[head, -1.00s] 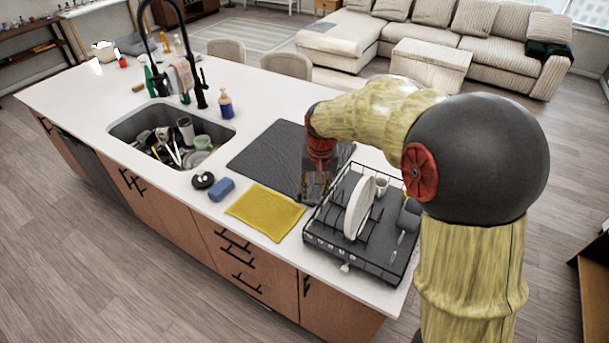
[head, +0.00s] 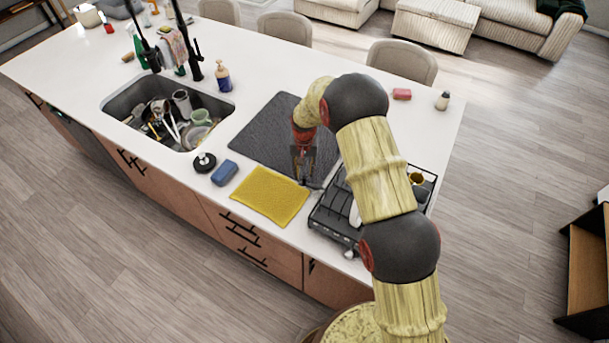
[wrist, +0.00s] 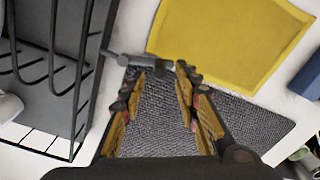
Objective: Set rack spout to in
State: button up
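The black dish rack (head: 330,217) stands at the right end of the island, partly hidden behind my arm. In the wrist view its wire side (wrist: 88,75) fills the left. A grey spout (wrist: 135,61) sticks out from the rack's side, just ahead of my fingertips; it appears small in the head view (head: 314,184). My gripper (head: 303,172) points down over the dark mat beside the rack. In the wrist view my gripper (wrist: 160,80) has its fingers apart with nothing between them. The spout's end lies close to the fingertips; I cannot tell if they touch.
The dark mat (head: 264,136) lies under my gripper. A yellow cloth (head: 270,201), a blue sponge (head: 224,173) and a round black item (head: 204,162) lie along the front edge. The sink (head: 209,102) holds several dishes. The counter's back right is mostly clear.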

aim_at(304, 176)
jog(key=shift+f+p, duration=0.3)
jog(key=shift+f, duration=1.95)
jog(key=c, duration=0.8)
grip_shut()
